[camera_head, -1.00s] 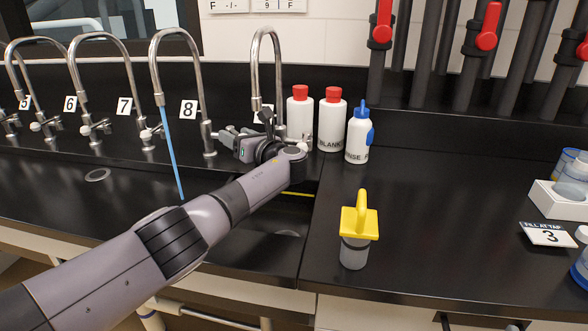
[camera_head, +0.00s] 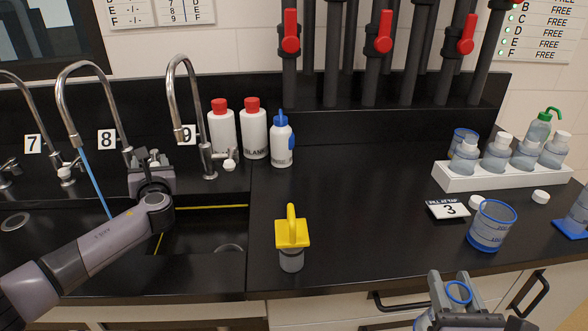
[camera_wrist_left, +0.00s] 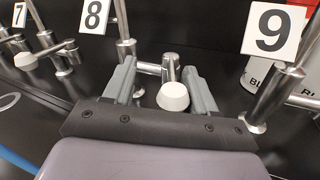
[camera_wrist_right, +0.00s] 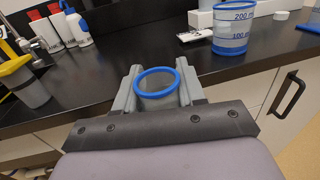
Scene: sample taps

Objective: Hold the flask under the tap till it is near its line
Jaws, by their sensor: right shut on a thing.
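My right gripper (camera_head: 451,282) is shut on a clear, blue-rimmed flask (camera_head: 459,293), low at the counter's front edge; the flask also shows in the right wrist view (camera_wrist_right: 157,85). Its line and any liquid level cannot be made out. Blue water runs from the tap by the number 8 (camera_head: 107,141) in a thin stream (camera_head: 95,184) towards the sink. My left gripper (camera_head: 150,163) is at that tap's handle. In the left wrist view its fingers stand apart, with the white-knobbed handle (camera_wrist_left: 173,97) between them.
A blue-rimmed measuring cup (camera_head: 492,226) and a card (camera_head: 447,210) reading 3 are on the right counter, before a white rack (camera_head: 480,182) of bottles. A yellow-topped container (camera_head: 292,246) stands beside the sink (camera_head: 200,235). Bottles (camera_head: 253,130) stand at the back. The middle counter is clear.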

